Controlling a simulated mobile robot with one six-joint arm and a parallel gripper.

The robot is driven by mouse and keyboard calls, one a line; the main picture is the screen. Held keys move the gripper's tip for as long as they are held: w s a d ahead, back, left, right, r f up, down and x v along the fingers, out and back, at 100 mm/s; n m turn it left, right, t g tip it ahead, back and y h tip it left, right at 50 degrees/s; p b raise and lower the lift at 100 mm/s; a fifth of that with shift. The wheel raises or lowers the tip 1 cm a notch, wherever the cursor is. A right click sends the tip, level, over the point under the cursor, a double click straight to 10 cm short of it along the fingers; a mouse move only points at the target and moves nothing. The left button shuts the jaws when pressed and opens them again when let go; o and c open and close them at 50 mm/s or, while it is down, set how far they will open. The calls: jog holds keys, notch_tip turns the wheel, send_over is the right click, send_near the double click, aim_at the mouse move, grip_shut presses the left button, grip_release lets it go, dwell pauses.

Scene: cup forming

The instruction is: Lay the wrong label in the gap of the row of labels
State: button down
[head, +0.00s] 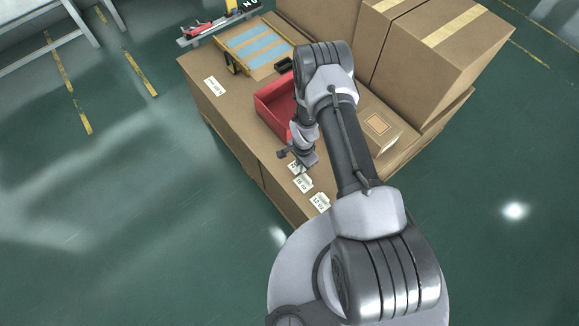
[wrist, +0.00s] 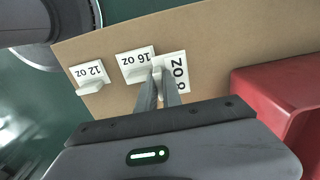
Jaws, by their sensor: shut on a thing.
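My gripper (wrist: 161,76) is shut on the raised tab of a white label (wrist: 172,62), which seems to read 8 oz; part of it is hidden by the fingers. This label is turned differently from its neighbours and its edge is very close to the 16 oz label (wrist: 136,62); I cannot tell if they touch. The 12 oz label (wrist: 90,75) lies further left, apart. In the head view, the 16 oz label (head: 303,184) and 12 oz label (head: 320,202) lie along the cardboard edge below my gripper (head: 303,166). Another label (head: 215,86) lies far left, apart from these.
A red bin (head: 270,103) stands close beside my gripper and shows at the right in the wrist view (wrist: 285,95). A small carton (head: 380,128) and large cardboard boxes (head: 440,45) stand right of my arm. A tray with blue strips (head: 258,47) lies behind.

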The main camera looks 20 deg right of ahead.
aim_at(290, 165)
jog(key=w+a, duration=0.1)
jog(key=w+a+b, duration=0.1)
jog(key=w+a, duration=0.1)
jog(key=shift+f, duration=0.3)
jog(key=f+b, duration=0.2)
jog(key=f, duration=0.1)
jog(key=shift+w+a, duration=0.1)
jog(key=shift+a, duration=0.2)
jog(key=shift+f, duration=0.45)
jog(key=c, duration=1.5)
grip_release()
jog(key=shift+r, duration=0.1)
jog(key=shift+r, duration=0.1)
